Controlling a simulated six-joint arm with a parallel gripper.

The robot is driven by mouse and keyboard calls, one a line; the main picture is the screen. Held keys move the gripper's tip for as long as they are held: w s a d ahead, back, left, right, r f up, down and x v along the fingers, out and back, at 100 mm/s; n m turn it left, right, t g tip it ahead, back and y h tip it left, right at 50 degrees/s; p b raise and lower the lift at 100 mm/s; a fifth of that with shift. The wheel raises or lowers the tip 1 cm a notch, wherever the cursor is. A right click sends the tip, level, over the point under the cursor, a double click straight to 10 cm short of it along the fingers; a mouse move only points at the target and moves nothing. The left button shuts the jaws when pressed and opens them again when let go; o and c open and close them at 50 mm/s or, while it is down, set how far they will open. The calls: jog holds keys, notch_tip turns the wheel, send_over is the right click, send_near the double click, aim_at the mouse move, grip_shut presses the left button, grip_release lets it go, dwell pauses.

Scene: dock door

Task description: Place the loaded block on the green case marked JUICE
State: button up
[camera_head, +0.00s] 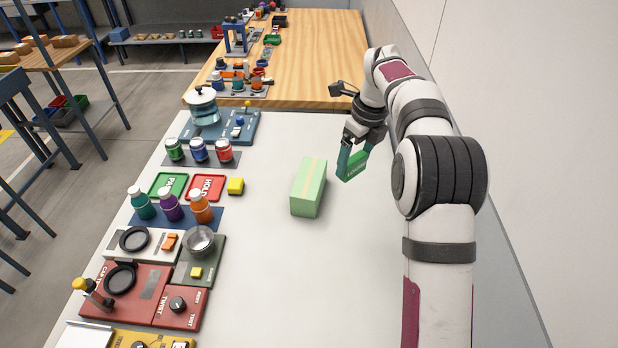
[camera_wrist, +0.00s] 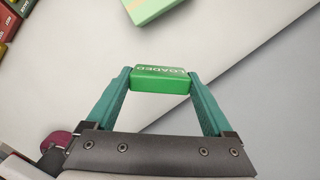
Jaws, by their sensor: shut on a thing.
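My gripper (camera_head: 354,164) has teal fingers and is shut on a green block (camera_head: 353,169), to the right of the light green case and apart from it. In the wrist view the block (camera_wrist: 160,79) shows the word LOADED and lies between the two fingers. The light green case (camera_head: 309,188), a long box with a paler strip along its top, rests on the white table. Part of it shows at the top of the wrist view (camera_wrist: 150,8). I cannot read any JUICE marking on it.
On the left of the white table (camera_head: 290,280) are a green tile (camera_head: 168,186), a red HOLD tile (camera_head: 206,188), a yellow cube (camera_head: 236,186), several bottles and control panels. The table in front of the case is clear. A wall (camera_head: 520,130) runs along the right.

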jog(key=w+a+f, duration=0.1)
jog(key=a+f, duration=0.1)
jog(key=a, duration=0.1)
jog(key=w+a+f, duration=0.1)
jog(key=a+f, duration=0.1)
jog(key=a, duration=0.1)
jog(key=w+a+f, duration=0.1)
jog(key=a+f, duration=0.1)
jog(key=a, duration=0.2)
jog(key=shift+f, duration=0.2)
notch_tip(320, 180, down, 4)
jog(key=shift+a+f, duration=0.1)
